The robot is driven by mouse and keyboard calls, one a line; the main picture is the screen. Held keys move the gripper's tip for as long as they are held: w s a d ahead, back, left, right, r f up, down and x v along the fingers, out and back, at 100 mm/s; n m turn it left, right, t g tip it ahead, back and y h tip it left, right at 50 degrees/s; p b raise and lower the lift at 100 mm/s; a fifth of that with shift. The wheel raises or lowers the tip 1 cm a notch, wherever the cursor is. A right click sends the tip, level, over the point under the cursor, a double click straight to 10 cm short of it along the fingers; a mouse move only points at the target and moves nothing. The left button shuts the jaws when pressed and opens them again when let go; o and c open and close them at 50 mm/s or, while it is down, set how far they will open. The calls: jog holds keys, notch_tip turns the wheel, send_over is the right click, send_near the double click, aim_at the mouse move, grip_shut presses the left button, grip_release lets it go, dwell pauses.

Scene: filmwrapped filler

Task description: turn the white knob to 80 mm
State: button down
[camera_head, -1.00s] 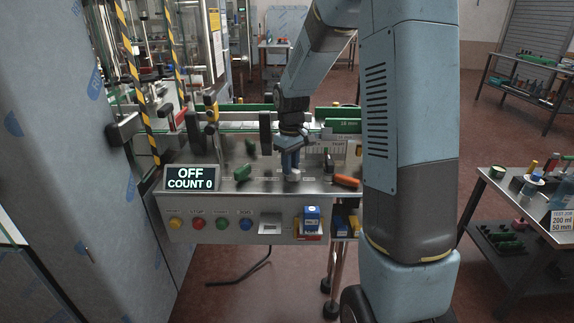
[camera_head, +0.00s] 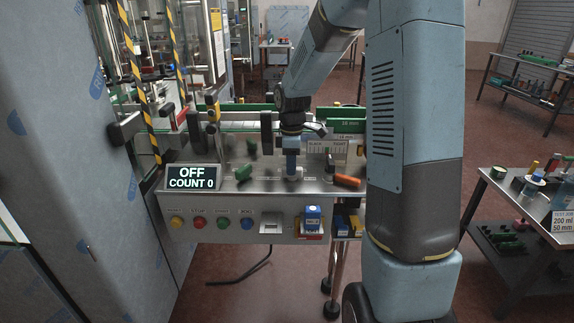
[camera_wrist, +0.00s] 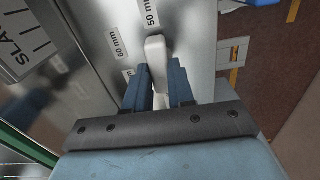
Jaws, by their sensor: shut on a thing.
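The white knob (camera_wrist: 155,50) shows in the wrist view as a pale bar between the two blue fingers of my gripper (camera_wrist: 158,74). My gripper is shut on it. The knob's far end lies just below the printed "50 mm" label (camera_wrist: 151,14). The "60 mm" label (camera_wrist: 121,46) is to its left, and a further label by the left finger is partly hidden. In the head view my gripper (camera_head: 291,169) points straight down onto the steel panel, with the knob's pale base (camera_head: 293,178) at its tips. No "80 mm" label is readable.
A display (camera_head: 191,177) reading "OFF COUNT 0" stands left on the panel. A green handle (camera_head: 243,172) is left of my gripper, and a dark lever (camera_head: 329,163) and an orange handle (camera_head: 347,180) are right. Coloured buttons (camera_head: 198,222) line the panel's front.

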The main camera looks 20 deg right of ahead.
jog(key=shift+w+d+r, duration=0.15)
jog(key=shift+w+d, duration=0.05)
jog(key=shift+d, duration=0.2)
jog(key=c, duration=1.1)
grip_release()
jog(key=shift+c, duration=0.2)
jog(key=shift+o, duration=0.9)
jog(key=shift+a, duration=0.15)
notch_tip(320, 180, up, 13)
jog(key=shift+r, duration=0.2)
